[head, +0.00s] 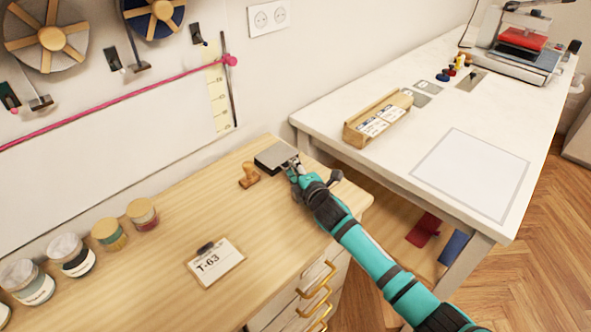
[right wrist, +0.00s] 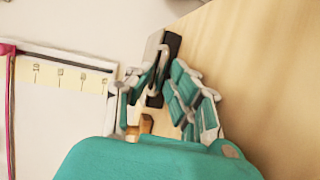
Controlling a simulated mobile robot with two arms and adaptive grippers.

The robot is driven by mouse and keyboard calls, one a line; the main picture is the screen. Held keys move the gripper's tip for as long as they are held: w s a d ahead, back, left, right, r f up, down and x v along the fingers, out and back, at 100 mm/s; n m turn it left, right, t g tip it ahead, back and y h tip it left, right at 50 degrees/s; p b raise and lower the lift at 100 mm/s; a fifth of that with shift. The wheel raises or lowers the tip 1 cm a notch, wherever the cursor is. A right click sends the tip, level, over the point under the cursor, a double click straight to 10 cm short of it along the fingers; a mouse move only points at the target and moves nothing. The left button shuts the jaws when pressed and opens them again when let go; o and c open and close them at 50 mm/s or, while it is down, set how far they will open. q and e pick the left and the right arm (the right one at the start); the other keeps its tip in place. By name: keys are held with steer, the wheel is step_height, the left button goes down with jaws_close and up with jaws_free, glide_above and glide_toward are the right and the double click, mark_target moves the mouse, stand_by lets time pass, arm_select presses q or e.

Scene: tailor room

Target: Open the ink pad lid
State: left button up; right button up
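The ink pad (head: 270,157), a small flat box with a grey top and black sides, lies at the back right of the wooden desktop (head: 190,195). My right gripper (head: 294,166) is at its right edge, close to or touching it. In the right wrist view the ink pad (right wrist: 172,46) is beyond and partly between the fingers. The fingers (right wrist: 170,80) are spread with a gap between them. The fingers hide part of the pad, and I cannot tell whether its lid is raised. My left gripper is not in view.
A wooden stamp (head: 249,176) stands just left of the pad. A T-63 card on a clipboard (head: 216,262) lies nearer the front, and several jars (head: 142,214) line the left. A white table (head: 400,135) with a wooden box (head: 377,119) is to the right.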

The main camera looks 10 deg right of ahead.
jaws_close()
stand_by(0.3)
